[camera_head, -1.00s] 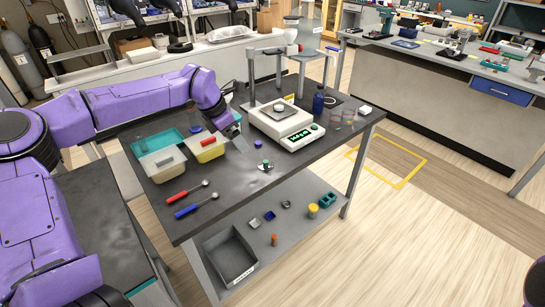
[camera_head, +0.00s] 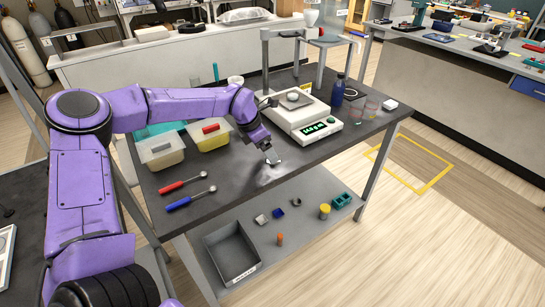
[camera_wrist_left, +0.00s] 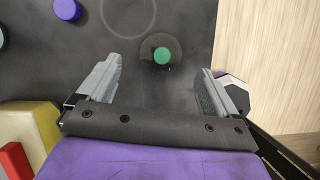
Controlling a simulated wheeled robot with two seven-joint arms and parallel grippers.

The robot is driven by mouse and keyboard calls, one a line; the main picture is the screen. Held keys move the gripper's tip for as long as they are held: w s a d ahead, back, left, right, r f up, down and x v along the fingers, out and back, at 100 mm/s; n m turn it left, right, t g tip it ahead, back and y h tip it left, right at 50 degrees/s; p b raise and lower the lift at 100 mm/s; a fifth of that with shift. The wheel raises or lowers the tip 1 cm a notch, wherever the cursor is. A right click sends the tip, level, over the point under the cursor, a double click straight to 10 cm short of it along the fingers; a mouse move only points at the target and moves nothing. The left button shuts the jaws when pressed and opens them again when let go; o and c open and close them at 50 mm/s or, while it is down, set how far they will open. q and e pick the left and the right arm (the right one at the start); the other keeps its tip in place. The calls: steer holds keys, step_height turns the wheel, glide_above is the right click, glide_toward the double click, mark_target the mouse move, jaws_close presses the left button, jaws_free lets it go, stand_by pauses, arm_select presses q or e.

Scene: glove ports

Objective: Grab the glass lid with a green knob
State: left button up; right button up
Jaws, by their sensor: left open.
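The glass lid shows in the left wrist view as a clear disc (camera_wrist_left: 175,66) with a round green knob (camera_wrist_left: 162,54) at its middle, flat on the dark table. My left gripper (camera_wrist_left: 158,70) is open, its two fingers apart on either side of the lid in that view, with nothing between them in grip. In the head view my left gripper (camera_head: 271,156) points down over the table's front part and hides most of the lid. My right gripper is in neither view.
On the table (camera_head: 228,195) are a scale (camera_head: 308,120), a blue bottle (camera_head: 338,92), a yellow container (camera_head: 210,139), a clear container (camera_head: 160,151) and red (camera_head: 184,185) and blue (camera_head: 190,201) handled spoons. A purple cap (camera_wrist_left: 68,9) lies near the lid. The table's edge is close.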

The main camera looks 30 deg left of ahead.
arm_select(q)
steer(key=x, duration=0.3)
steer(key=shift+w+d+f+p, duration=0.2)
steer(key=shift+w+f+p, duration=0.05)
steer(key=shift+f+p, duration=0.05)
steer(key=c, duration=1.1)
